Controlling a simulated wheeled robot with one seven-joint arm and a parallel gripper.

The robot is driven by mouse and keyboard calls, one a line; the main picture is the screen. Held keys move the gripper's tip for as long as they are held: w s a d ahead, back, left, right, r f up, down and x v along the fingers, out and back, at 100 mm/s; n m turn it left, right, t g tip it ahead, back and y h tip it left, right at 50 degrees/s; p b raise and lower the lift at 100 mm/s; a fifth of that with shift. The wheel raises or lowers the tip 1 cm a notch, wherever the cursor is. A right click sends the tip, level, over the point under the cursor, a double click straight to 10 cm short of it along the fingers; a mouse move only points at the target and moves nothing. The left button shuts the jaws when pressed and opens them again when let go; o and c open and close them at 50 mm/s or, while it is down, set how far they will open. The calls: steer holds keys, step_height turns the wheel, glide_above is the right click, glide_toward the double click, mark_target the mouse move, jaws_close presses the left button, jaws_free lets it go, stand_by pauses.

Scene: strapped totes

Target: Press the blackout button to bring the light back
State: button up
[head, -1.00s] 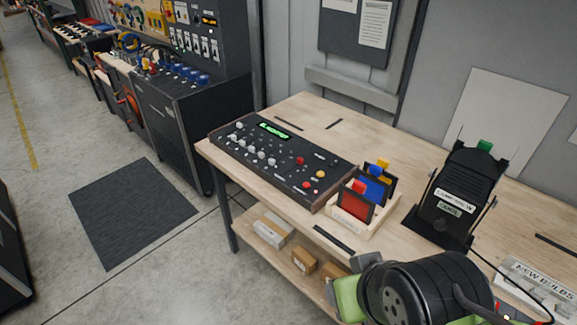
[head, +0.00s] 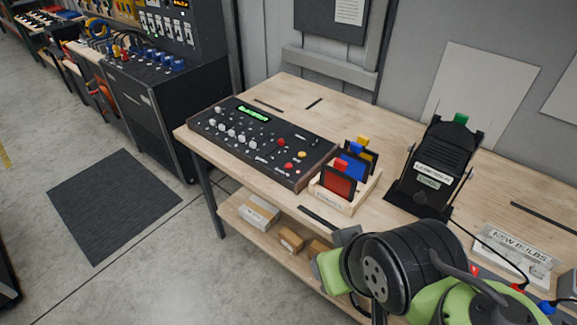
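A black control console (head: 262,141) with a green lit display (head: 253,114) lies on the wooden workbench in the head view. It carries several pale knobs, sliders, red buttons (head: 288,166) and a yellow button (head: 302,154). The labels are too small to read, so I cannot tell which one is the blackout button. My arm shows at the lower right, in front of the bench. My gripper's fingers are not visible.
A wooden rack (head: 345,196) with red, blue and yellow tabbed plates stands right of the console. A black lamp-like unit (head: 436,167) stands further right, near a "NEW BULBS" holder (head: 515,256). Boxes (head: 258,212) sit on the lower shelf. A dark mat (head: 113,203) lies on open floor at left.

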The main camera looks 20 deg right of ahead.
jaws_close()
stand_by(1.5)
